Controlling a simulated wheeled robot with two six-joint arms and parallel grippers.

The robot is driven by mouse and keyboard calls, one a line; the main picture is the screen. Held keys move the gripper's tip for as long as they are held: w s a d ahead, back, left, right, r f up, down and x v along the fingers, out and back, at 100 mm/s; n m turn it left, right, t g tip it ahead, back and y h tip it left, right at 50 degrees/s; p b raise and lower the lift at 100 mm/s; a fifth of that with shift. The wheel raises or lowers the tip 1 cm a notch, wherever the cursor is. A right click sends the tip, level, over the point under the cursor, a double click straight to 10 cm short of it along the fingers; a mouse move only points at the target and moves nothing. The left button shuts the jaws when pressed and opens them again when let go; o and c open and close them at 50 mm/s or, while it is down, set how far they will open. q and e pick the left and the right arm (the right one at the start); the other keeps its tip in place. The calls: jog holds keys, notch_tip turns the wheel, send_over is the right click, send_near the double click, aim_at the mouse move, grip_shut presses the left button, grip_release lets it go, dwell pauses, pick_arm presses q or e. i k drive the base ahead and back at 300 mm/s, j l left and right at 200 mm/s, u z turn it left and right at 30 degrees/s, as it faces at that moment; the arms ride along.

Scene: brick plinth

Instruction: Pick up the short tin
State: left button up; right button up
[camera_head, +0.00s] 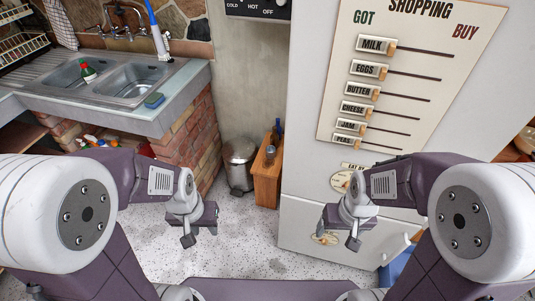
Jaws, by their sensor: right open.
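I cannot make out a short tin anywhere in the head view. My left gripper (201,235) hangs above the speckled floor, left of centre, with its fingers apart and nothing between them. My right gripper (339,236) hangs in front of the lower part of the white fridge, its fingers also apart and empty. Neither gripper touches anything that I can see.
A sink counter (175,98) on brick supports stands at the left. A metal bin (238,166) and a narrow wooden cabinet (267,183) with bottles stand at the back. The fridge (305,155) fills the right. Speckled floor (245,240) lies clear between the grippers.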

aim_at(270, 150)
jog(key=i+j+z, duration=0.35)
jog(key=j, duration=0.3)
jog(key=i+j+z, duration=0.2)
jog(key=j, duration=0.15)
jog(key=i+j+z, duration=0.15)
jog(key=j, duration=0.2)
jog(key=i+j+z, duration=0.2)
jog(key=j, duration=0.2)
jog(key=j+z, duration=0.2)
jog(key=j, duration=0.15)
